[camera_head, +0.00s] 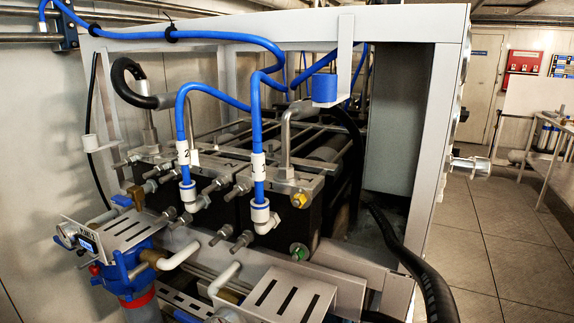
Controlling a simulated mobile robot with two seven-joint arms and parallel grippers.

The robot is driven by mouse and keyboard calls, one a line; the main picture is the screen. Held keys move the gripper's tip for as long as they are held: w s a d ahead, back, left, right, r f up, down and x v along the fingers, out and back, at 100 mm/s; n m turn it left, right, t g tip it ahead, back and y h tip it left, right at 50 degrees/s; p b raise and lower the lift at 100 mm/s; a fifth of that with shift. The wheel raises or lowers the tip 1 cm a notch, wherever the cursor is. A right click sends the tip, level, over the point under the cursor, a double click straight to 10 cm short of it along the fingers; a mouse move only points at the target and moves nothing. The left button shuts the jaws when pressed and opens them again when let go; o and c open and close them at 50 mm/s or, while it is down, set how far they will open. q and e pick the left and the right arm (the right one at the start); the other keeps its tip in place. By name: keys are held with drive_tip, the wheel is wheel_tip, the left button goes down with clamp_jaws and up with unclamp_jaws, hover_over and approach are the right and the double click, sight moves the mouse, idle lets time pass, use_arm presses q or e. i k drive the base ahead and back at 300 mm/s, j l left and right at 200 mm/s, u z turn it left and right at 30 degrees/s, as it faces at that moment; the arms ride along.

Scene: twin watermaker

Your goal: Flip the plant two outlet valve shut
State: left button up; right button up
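Neither of my grippers is in view. A blue hose with a white tag marked 2 (184,153) runs down to a white fitting (188,194) on the left metal block. A second blue hose with a tag that seems to read 1 (258,166) runs down to another white fitting (262,216) on the right block.
A white frame (449,130) encloses the machine, and a metal fitting (470,164) sticks out from its right side. A blue filter housing (124,268) stands at front left. A black hose (425,275) runs down at front right. Tiled floor (500,255) is clear at right.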

sight(56, 239)
drive_tip(key=k+u, duration=0.1)
drive_tip(key=u, duration=0.75)
drive_tip(key=k+j+u, duration=0.1)
drive_tip(key=u, duration=0.3)
drive_tip(key=i+j+u, duration=0.25)
